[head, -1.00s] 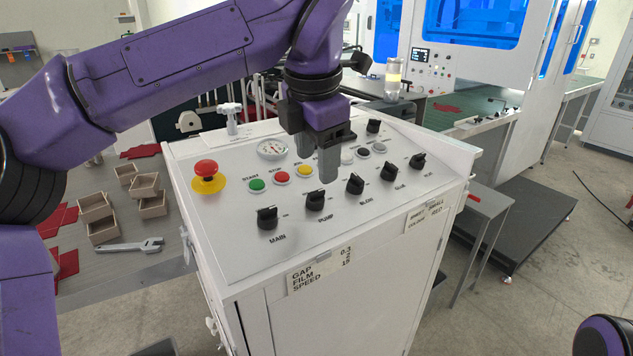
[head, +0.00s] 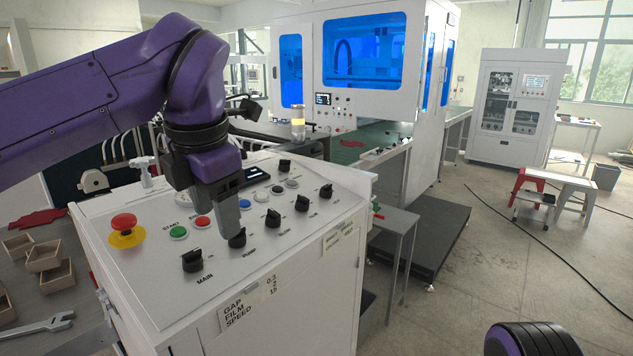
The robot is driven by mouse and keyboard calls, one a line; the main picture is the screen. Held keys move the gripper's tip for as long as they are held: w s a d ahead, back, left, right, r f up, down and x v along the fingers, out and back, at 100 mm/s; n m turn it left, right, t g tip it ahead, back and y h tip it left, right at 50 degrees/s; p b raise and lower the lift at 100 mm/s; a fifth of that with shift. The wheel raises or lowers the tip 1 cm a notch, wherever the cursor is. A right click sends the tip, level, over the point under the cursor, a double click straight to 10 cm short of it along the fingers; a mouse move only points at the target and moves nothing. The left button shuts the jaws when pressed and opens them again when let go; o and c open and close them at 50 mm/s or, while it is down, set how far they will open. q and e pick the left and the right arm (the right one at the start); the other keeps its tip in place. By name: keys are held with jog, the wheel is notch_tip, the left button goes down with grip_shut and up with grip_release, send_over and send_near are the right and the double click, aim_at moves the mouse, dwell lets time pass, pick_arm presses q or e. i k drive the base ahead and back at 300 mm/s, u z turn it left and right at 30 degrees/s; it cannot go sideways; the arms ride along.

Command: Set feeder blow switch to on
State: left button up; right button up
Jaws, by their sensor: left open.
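The sloped white control panel (head: 150,285) carries a front row of black rotary knobs. The blow switch (head: 273,219) is the third knob from the left, with its label just below it. Its pointer setting is too small to tell. The main knob (head: 192,260) and pump knob (head: 237,238) are to its left. My left gripper (head: 214,203) is open and empty, pointing down over the panel. Its nearer finger overlaps the view just above the pump knob, left of the blow switch; I cannot tell whether it touches. My right gripper is out of view.
A red emergency button (head: 124,222) on a yellow base stands at the panel's left. More knobs, including the glue knob (head: 302,203), are right of the blow switch. A small grey side table (head: 395,220) stands to the right.

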aim_at(273, 219)
jog(key=k, duration=1.2)
